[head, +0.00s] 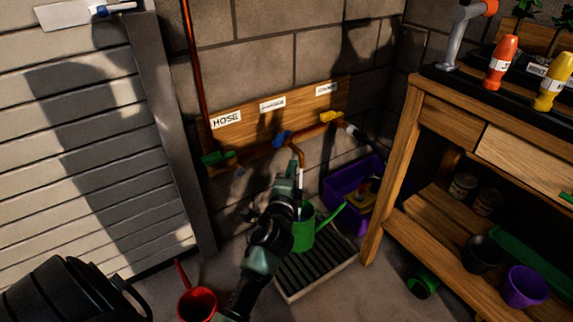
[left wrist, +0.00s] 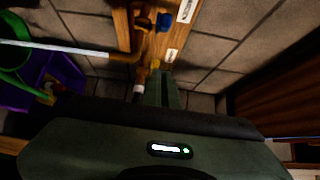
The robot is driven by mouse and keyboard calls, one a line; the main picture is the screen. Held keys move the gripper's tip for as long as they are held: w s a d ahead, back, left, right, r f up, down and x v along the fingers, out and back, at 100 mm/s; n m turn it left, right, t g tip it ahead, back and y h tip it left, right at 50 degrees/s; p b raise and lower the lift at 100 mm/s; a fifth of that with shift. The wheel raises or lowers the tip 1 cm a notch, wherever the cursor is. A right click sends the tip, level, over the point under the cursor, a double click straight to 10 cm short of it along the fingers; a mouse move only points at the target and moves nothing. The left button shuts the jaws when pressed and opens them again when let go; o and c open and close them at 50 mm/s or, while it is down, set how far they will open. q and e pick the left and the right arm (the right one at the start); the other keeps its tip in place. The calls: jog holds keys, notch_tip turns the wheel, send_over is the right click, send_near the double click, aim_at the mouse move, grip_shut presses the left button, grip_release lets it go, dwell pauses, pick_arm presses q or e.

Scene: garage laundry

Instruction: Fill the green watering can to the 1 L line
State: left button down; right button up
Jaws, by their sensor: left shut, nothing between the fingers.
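The green watering can (head: 303,235) stands upright on a slatted grate below the middle tap; its spout points right. Part of it shows at the left edge of the left wrist view (left wrist: 12,55). The middle tap has a blue handle (head: 282,138), also seen in the left wrist view (left wrist: 165,20). A straight pale streak (left wrist: 60,47), which looks like running water, goes from its copper spout toward the can. My left gripper (head: 291,170) is shut and empty, just below the blue handle and in front of the pipe. The water level and 1 L line cannot be seen. My right gripper is out of view.
Green (head: 217,157) and yellow (head: 331,116) tap handles flank the blue one. The grate (head: 318,276) sits on the floor, with a purple crate (head: 342,190) behind. A red can (head: 197,304) stands left; a wooden workbench (head: 395,160) bounds the right.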

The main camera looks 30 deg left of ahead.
pick_arm(q)
jog(key=w+a+b, duration=0.3)
jog(key=w+a, duration=0.4)
jog(key=shift+w+a, duration=0.2)
